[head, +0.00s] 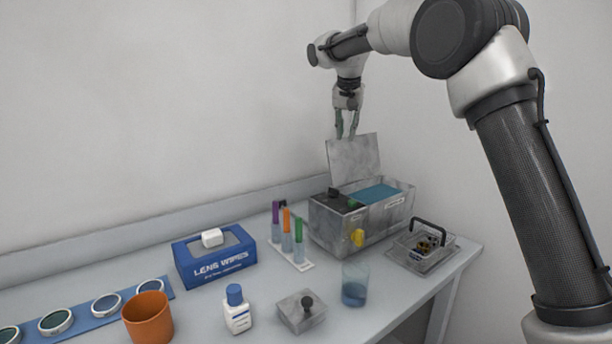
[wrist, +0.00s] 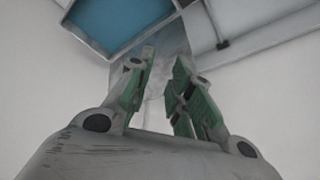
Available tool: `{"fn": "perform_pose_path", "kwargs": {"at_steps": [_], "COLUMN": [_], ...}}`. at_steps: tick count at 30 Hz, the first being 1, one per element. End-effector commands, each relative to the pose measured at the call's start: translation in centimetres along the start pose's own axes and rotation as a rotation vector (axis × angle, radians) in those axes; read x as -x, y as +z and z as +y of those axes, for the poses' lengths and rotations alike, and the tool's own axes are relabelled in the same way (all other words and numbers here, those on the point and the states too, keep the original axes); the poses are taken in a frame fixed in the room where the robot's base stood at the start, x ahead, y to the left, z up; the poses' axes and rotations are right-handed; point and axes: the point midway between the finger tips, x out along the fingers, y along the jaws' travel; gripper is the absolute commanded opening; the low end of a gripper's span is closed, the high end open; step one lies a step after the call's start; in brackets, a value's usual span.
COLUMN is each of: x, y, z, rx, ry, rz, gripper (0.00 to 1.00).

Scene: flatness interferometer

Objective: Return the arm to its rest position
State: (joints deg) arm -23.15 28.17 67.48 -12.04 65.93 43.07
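My gripper (head: 347,124) points down above the back of the grey interferometer box (head: 331,224), just over its raised grey lid (head: 353,158). In the wrist view my gripper (wrist: 164,62) shows its two green-padded fingers apart, with nothing between them. The lid (wrist: 152,87) lies beyond the fingers there, and I cannot tell whether they touch it. The blue liquid surface (head: 377,193) fills the right part of the box; it also shows in the wrist view (wrist: 118,22).
On the table stand a clear tray with a black handle (head: 424,262), a beaker (head: 355,286), a small grey block with a knob (head: 301,315), a white bottle (head: 237,313), an orange cup (head: 147,319), a test-tube rack (head: 292,252) and a lens wipes box (head: 214,260). Walls stand close behind.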

Motion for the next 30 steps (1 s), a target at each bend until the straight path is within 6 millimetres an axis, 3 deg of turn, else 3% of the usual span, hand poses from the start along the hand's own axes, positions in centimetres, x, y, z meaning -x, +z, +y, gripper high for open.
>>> {"fn": "perform_pose_path", "kwargs": {"at_steps": [5, 9, 18, 24, 27, 30], "x": [1.0, 2.6, 5.3, 6.1, 6.7, 7.8], "y": [6.7, 13.2, 28.1, 36.7, 38.9, 39.1], "z": [7.6, 14.6, 27.5, 33.4, 35.0, 35.8], "rx": [0.235, 0.369, 0.462, 0.380, 0.341, 0.312], "ry": [0.003, -0.014, -0.052, -0.059, -0.057, -0.056], "rz": [-0.091, -0.144, -0.182, -0.150, -0.110, -0.052], "gripper": [0.21, 0.21, 0.21, 0.21, 0.21, 0.21]}}
